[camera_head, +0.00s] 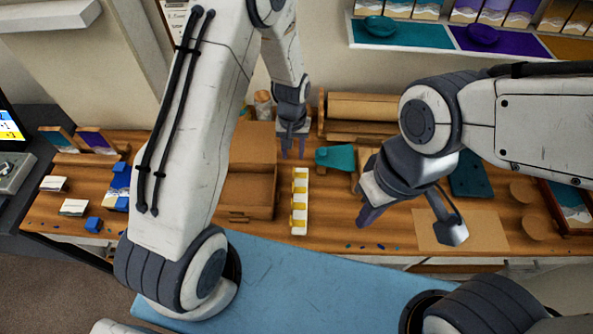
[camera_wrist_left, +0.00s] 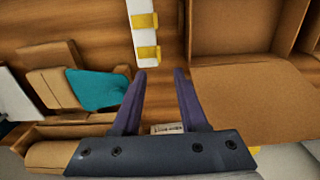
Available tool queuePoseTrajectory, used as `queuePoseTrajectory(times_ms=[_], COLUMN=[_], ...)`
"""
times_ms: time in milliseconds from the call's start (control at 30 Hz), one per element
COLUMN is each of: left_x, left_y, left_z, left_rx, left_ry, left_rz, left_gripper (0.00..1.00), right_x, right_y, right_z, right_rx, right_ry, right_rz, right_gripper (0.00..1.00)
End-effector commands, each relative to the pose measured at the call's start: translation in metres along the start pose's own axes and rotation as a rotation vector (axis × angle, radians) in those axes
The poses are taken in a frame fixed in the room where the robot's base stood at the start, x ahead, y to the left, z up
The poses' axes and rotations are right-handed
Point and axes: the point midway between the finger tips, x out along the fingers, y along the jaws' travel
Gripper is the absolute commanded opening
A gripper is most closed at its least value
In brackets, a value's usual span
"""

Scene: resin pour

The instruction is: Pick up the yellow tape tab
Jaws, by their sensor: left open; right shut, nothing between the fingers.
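Several yellow tape tabs (camera_head: 299,190) sit on a white strip (camera_head: 299,229) that lies lengthwise on the wooden table. In the left wrist view the strip (camera_wrist_left: 146,37) enters from the top, with a yellow tab (camera_wrist_left: 148,52) near its end. My left gripper (camera_head: 292,153) is open and empty, pointing down just beyond the strip's far end. In the left wrist view its fingertips (camera_wrist_left: 159,74) are spread below the nearest tab, apart from it. My right gripper (camera_head: 366,216) is shut and empty, to the right of the strip.
An open cardboard box (camera_head: 247,192) stands close left of the strip. A teal scoop-like piece (camera_head: 336,157) lies to the right, near a cardboard roll holder (camera_head: 362,107). A small label (camera_wrist_left: 167,128) shows between my left fingers. A blue mat (camera_head: 290,280) lies in front.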

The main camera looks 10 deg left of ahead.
Motion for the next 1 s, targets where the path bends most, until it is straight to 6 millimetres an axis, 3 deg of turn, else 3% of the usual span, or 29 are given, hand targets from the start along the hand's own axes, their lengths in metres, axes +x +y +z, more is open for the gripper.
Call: queuePoseTrajectory(times_ms=[700,967,1000], left_x=[0.069,0.072,0.072], left_y=[0.002,0.002,0.002], left_z=[0.006,0.005,0.005], left_rx=[0.003,0.003,0.003], left_ry=[-0.001,0.001,0.001], left_rz=[0.000,0.001,0.000], left_gripper=[0.42,0.42,0.35], right_x=[-0.032,-0.032,-0.032], right_y=[-0.002,-0.002,-0.002], right_z=[-0.002,-0.002,-0.002], right_rx=[-0.005,-0.005,-0.005], right_ry=[0.000,0.000,0.000], right_rz=[0.000,0.000,0.000], right_gripper=[0.00,0.00,0.00])
